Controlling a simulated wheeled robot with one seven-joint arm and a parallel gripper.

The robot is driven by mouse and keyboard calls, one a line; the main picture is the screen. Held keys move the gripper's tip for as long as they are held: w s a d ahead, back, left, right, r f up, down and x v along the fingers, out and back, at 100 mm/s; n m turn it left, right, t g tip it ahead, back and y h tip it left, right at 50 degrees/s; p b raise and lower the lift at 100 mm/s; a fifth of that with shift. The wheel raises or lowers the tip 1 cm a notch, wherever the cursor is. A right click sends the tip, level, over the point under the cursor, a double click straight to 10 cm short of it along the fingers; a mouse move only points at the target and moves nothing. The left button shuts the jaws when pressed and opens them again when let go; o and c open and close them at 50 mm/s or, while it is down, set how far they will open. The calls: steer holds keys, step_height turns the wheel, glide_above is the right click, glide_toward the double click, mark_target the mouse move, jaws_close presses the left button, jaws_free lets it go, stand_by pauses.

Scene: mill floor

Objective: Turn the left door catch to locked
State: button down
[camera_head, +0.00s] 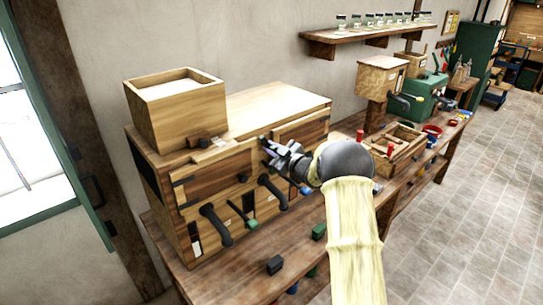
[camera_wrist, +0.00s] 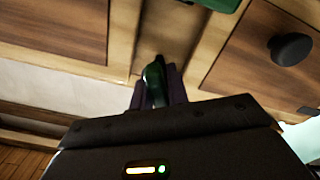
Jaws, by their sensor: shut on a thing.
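The wooden cabinet (camera_head: 232,108) stands on the bench with two dark-panelled doors in its front. The left door (camera_head: 220,180) looks shut and has a round black knob (camera_head: 243,178), which also shows in the wrist view (camera_wrist: 290,48). My gripper (camera_head: 266,143) is at the upper front of the cabinet, between the doors. In the wrist view my gripper (camera_wrist: 157,88) is shut on a dark green lever (camera_wrist: 153,76), which looks like the door catch. The lever lies roughly along the strip between the doors. Its pivot is hard to make out, and my gripper hides it in the head view.
Two curved dark handles (camera_head: 215,226) and a green lever (camera_head: 243,214) stick out below the doors. An open wooden box (camera_head: 174,108) sits on top. A tray (camera_head: 397,150) with red-topped pegs stands to the right. Small blocks lie along the bench front.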

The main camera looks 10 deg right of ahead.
steer(key=n+b, duration=0.1)
steer(key=b, duration=0.1)
steer(key=f+n+b, duration=0.1)
steer(key=n+b, duration=0.1)
steer(key=b, duration=0.1)
steer(key=shift+a, duration=0.1)
steer(key=n+b, duration=0.3)
steer(key=b, duration=0.4)
steer(key=shift+s+n, duration=0.1)
steer(key=shift+n, duration=0.3)
steer(key=n+b, duration=0.3)
steer(key=b, duration=0.2)
steer(key=shift+n, duration=0.4)
steer(key=shift+r+n+b, duration=0.1)
steer(key=shift+n+b, duration=0.7)
steer(key=shift+b, duration=0.1)
steer(key=c, duration=1.4)
jaws_free()
steer(key=shift+a, duration=0.1)
steer(key=shift+c, duration=0.2)
steer(key=shift+r, duration=0.1)
steer(key=shift+d, duration=0.2)
